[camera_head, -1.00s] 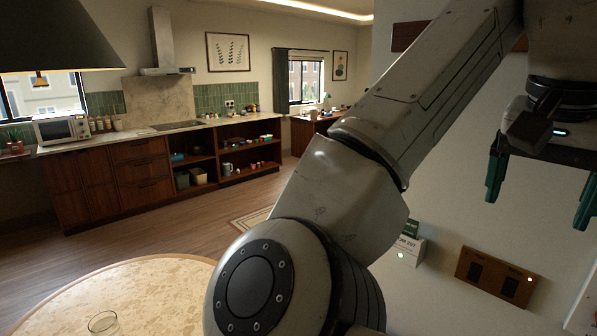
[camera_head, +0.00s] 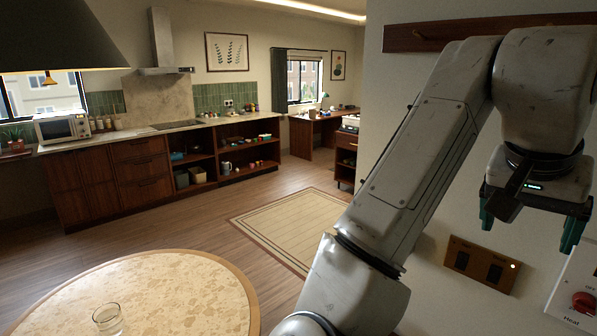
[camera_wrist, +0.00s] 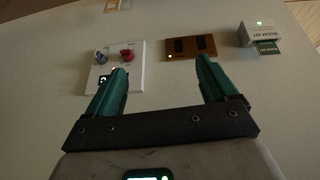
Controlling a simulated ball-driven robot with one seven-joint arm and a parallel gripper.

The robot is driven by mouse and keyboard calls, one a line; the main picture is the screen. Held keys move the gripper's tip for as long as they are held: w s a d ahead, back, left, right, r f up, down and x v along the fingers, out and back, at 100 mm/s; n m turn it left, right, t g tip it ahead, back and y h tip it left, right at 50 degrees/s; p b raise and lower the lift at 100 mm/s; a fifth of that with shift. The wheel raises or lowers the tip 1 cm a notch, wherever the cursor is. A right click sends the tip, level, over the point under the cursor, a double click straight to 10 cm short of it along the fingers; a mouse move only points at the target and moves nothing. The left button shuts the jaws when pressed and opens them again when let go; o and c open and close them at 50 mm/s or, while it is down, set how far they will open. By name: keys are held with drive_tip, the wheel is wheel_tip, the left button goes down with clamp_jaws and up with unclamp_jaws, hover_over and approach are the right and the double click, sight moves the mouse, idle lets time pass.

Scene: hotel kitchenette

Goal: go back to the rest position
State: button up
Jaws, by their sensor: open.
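My gripper (camera_head: 528,228) hangs at the right of the head view, fingers pointing down, in front of the pale wall. Its two green fingers stand apart with nothing between them. In the wrist view my gripper (camera_wrist: 162,70) is open and empty, its fingers pointing toward the wall fittings. I cannot tell the exact gap to the wall. My arm is bent, rising from the bottom centre to the upper right and then down to the gripper.
A brown switch plate (camera_head: 480,265) and a white knob panel (camera_head: 582,300) are on the wall near my gripper. A card holder (camera_wrist: 262,37) shows in the wrist view. A round table (camera_head: 190,290) bears a glass (camera_head: 108,320). Floor around the rug (camera_head: 295,225) looks clear.

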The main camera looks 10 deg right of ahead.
drive_tip(key=s+d+f+n+h, duration=0.1)
drive_tip(key=f+n, duration=0.1)
drive_tip(key=f, duration=0.7)
drive_tip(key=s+d+f+n+t, duration=0.1)
drive_tip(key=d+f+n, duration=0.1)
drive_tip(key=f, duration=0.6)
drive_tip(key=s+d+f+n+h, duration=0.1)
drive_tip(key=f+n, duration=0.1)
drive_tip(key=f, duration=0.7)
drive_tip(key=s+a+f+n+g+y, duration=0.1)
drive_tip(key=s+a+f+y, duration=0.1)
drive_tip(key=s+a+f, duration=0.35)
drive_tip(key=s+a+f+n+y, duration=0.2)
drive_tip(key=s+f, duration=0.6)
drive_tip(key=f, duration=0.1)
drive_tip(key=s+a+f+n+g+y, duration=0.1)
drive_tip(key=s+a+f+y, duration=0.1)
drive_tip(key=s+a+f, duration=0.35)
wheel_tip(320, 180, down, 11)
drive_tip(key=s+d+b, duration=0.1)
drive_tip(key=b, duration=0.9)
drive_tip(key=shift+s+f+n+y, duration=0.15)
drive_tip(key=shift+s+n+y, duration=0.15)
drive_tip(key=shift+c, duration=0.3)
